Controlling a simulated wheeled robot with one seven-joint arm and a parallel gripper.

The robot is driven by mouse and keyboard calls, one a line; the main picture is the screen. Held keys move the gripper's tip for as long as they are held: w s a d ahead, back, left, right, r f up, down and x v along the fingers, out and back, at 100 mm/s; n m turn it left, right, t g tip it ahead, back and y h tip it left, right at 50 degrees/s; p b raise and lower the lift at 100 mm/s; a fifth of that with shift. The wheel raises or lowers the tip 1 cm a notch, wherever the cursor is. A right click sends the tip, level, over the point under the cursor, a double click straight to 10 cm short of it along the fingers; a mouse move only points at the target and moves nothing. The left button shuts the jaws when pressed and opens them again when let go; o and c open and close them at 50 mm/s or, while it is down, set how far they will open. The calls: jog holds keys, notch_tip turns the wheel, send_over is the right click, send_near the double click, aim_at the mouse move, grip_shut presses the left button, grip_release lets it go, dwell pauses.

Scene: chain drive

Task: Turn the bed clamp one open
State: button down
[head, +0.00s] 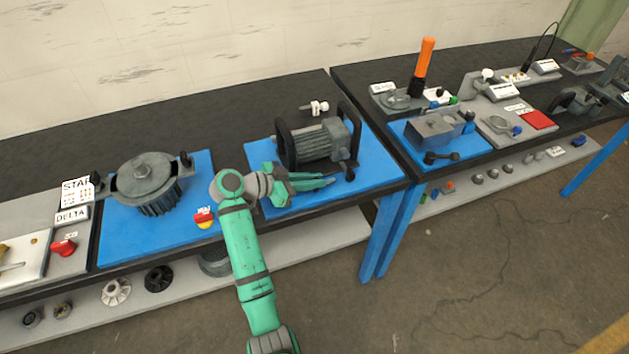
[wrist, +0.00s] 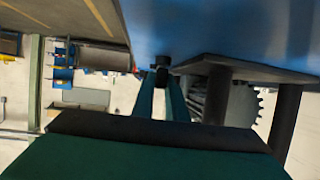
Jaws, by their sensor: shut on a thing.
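My gripper (head: 331,181) reaches in low along the front of the grey finned motor (head: 312,142), over the blue mat. In the wrist view its two green fingers (wrist: 162,82) close on a small dark clamp handle (wrist: 162,61) beside the motor's bed plate. I take this handle as bed clamp one; in the head view it is a small black piece (head: 349,173) at the motor's front right foot. No label on it is readable. How far it is turned cannot be told.
A round grey finned housing (head: 147,180) stands on the left blue mat. A red and yellow button (head: 204,217) sits at the bench's front edge, near my arm. Black upright guards (head: 284,144) flank the motor. A white fitting (head: 319,107) lies behind it. Another bench stands right.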

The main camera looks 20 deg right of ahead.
jog(key=shift+f+m+g, duration=0.15)
jog(key=shift+m+g, duration=0.45)
jog(key=shift+g, duration=0.1)
jog(key=shift+f, duration=0.1)
jog(key=c, duration=1.8)
grip_release()
jog(key=shift+w+a, duration=0.1)
jog(key=shift+a, duration=0.05)
jog(key=shift+o, duration=0.2)
jog(key=shift+r, duration=0.2)
jog(key=shift+a+r, duration=0.15)
jog(key=shift+a, duration=0.1)
jog(key=v, duration=0.8)
jog(key=shift+a, duration=0.35)
jog(key=shift+a+r, duration=0.25)
jog(key=shift+a, duration=0.35)
